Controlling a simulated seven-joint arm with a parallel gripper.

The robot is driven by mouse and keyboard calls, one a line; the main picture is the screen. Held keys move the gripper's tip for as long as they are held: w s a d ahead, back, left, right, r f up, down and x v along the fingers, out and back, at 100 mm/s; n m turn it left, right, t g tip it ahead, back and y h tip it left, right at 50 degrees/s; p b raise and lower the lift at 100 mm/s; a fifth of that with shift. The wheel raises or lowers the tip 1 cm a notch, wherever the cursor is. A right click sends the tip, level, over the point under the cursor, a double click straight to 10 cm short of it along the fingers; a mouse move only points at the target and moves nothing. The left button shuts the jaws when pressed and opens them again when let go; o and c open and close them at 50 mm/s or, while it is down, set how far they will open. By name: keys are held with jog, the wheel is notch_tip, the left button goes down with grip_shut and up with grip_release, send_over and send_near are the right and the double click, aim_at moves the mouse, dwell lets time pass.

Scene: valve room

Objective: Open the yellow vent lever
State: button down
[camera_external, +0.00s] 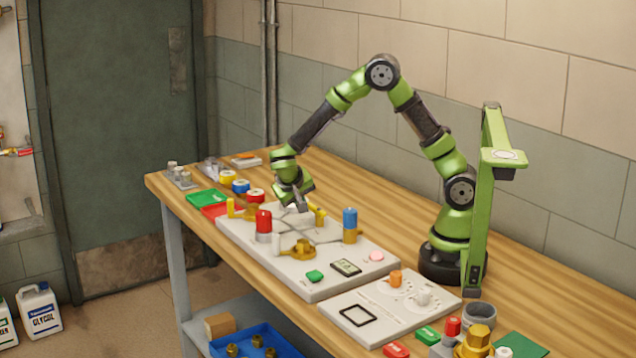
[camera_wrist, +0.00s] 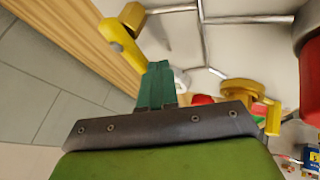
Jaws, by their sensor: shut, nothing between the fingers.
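A yellow lever (camera_external: 320,215) stands on the grey valve panel (camera_external: 342,284) just right of my gripper (camera_external: 301,208). In the wrist view this lever (camera_wrist: 121,40) runs from a brass hub down to beside the teal fingers (camera_wrist: 158,68). Its lower end is very close to the fingers; I cannot tell whether they touch. My gripper is shut and empty, low over the panel's rear part. No label shows which one is the vent.
A red knob (camera_external: 264,222) and a blue knob (camera_external: 350,218) stand up from the panel. A white-handled brass valve (camera_external: 303,250), a display (camera_external: 346,267) and thin pipes are in front. Another panel (camera_external: 357,312) lies to the right. Bare wood (camera_external: 400,222) lies behind.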

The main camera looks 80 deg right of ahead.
aim_at(309, 202)
jog(key=shift+d+m+g, duration=0.35)
jog(key=shift+m+g, duration=0.05)
jog(key=shift+m, duration=0.3)
jog(key=m+g, duration=0.1)
jog(key=d+m+g+y, duration=0.1)
jog(key=m, duration=0.1)
jog(key=shift+s+d, duration=0.2)
jog(key=m, duration=0.1)
jog(key=s+d+m+g+y, duration=0.1)
jog(key=m, duration=0.1)
jog(key=m+g, duration=0.1)
jog(key=shift+s+d+m+y, duration=0.15)
jog(key=shift+d+m+y, duration=0.15)
jog(key=shift+m+y, duration=0.1)
jog(key=m+y, duration=0.1)
jog(key=s+m+g, duration=0.1)
jog(key=m, duration=0.1)
jog(key=d+m+y, duration=0.1)
jog(key=shift+s+m+g+y, duration=0.3)
jog(key=shift+s, duration=0.1)
jog(key=shift+s+d+m+y, duration=0.1)
jog(key=shift+s+m+y, duration=0.6)
jog(key=shift+m, duration=0.5)
jog(key=shift+s+d+m+y, duration=0.1)
jog(key=shift+s+m+y, duration=0.25)
jog(key=shift+m+y, duration=0.7)
jog(key=shift+a, duration=0.1)
